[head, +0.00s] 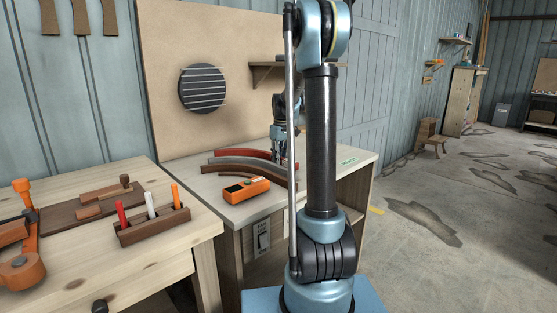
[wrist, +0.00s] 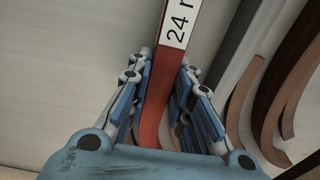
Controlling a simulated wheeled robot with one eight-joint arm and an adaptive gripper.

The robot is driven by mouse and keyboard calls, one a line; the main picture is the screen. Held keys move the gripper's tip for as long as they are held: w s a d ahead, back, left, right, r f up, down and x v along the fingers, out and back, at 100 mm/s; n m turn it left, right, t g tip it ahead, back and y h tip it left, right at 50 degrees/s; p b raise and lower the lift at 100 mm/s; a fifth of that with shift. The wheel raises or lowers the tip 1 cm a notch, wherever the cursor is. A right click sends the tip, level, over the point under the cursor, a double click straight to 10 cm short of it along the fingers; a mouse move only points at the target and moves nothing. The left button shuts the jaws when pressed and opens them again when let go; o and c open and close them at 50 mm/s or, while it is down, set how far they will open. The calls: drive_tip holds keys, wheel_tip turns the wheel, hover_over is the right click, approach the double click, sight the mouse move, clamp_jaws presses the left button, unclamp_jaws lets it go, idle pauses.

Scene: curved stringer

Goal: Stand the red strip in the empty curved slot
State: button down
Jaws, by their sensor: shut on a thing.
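The red strip (wrist: 160,85) runs between the fingers of my gripper (wrist: 166,64) in the wrist view. It carries a white label reading "24" and part of a letter. My gripper is shut on it. In the head view the red strip (head: 245,153) lies along the back of the bench top, with my gripper (head: 279,157) at its right part. A grey curved strip (head: 238,161) and brown curved pieces (head: 245,174) lie in front of it. In the wrist view brown curved walls (wrist: 268,95) with a gap between them show at right. I cannot tell whether the red strip touches the bench.
An orange device (head: 246,190) sits at the front of the bench top (head: 215,187). A green label (head: 348,162) lies at its right end. A wooden table with a pen holder (head: 152,226) stands at left. A backboard (head: 215,40) rises behind the bench.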

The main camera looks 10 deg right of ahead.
drive_tip(key=shift+s+f, duration=0.3)
drive_tip(key=shift+s, duration=0.1)
idle(0.7)
drive_tip(key=c, duration=1.4)
unclamp_jaws()
drive_tip(key=shift+o, duration=0.2)
drive_tip(key=shift+w+d+f, duration=0.1)
drive_tip(key=shift+w+f, duration=0.45)
drive_tip(key=shift+w, duration=0.05)
drive_tip(key=shift+s+r, duration=0.25)
drive_tip(key=shift+r, duration=0.05)
